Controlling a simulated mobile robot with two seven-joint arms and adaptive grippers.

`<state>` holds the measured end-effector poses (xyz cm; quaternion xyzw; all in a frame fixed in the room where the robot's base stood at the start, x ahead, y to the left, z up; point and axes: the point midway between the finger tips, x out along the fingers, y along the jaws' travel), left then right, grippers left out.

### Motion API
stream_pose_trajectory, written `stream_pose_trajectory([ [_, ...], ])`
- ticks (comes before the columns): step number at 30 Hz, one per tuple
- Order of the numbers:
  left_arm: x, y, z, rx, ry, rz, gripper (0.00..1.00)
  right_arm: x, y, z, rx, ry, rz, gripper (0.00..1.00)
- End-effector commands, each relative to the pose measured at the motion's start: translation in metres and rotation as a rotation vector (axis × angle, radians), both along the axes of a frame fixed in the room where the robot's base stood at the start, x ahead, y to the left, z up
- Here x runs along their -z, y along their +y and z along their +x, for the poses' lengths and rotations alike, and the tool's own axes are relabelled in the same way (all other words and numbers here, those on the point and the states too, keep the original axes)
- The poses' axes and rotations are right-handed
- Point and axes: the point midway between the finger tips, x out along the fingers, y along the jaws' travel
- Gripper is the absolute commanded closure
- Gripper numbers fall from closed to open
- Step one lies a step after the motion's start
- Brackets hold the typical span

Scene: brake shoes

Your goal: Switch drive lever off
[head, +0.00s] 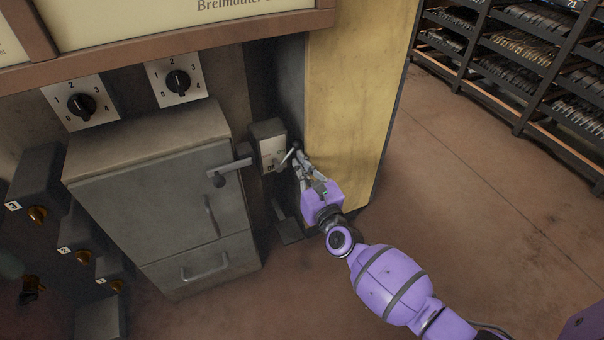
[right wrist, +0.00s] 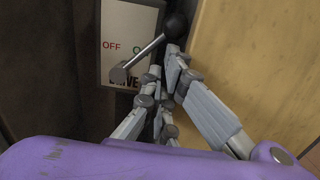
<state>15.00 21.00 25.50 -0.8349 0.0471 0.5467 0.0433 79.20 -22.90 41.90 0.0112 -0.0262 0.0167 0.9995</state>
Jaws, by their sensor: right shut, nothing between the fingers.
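The drive lever (right wrist: 146,54) is a thin metal rod with a black ball knob (right wrist: 177,22). It slants up and right across a pale plate (right wrist: 113,22) marked OFF in red at left; part of the green lettering at right and the DRIVE label are covered. In the head view the lever (head: 289,156) sits on a small grey box (head: 267,129) beside the yellow panel. My right gripper (head: 299,156) is shut and empty. Its fingertips (right wrist: 165,62) are just below the knob, on the rod's right side; I cannot tell whether they touch it. I see no left gripper clearly.
A grey cabinet (head: 165,200) with a protruding handle (head: 233,172) stands left of the lever box. Two rotary dials (head: 82,104) are above it. The yellow panel (head: 352,100) rises close on the right. The floor (head: 490,200) to the right is open before shelves (head: 520,60).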

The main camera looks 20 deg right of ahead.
Motion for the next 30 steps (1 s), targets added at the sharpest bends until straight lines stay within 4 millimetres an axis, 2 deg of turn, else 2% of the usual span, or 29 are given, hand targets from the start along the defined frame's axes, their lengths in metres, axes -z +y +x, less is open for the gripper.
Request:
stream_pose_trajectory([
  [11,0.004,0.002,-0.01,-0.002,0.02,0.003,0.6,0.0,0.0,0.0,0.0,0.0,0.0,1.0],
  [30,-0.001,-0.001,0.004,0.001,-0.007,-0.001,0.6,-0.006,0.001,0.0,0.0,0.0,0.001,1.0],
])
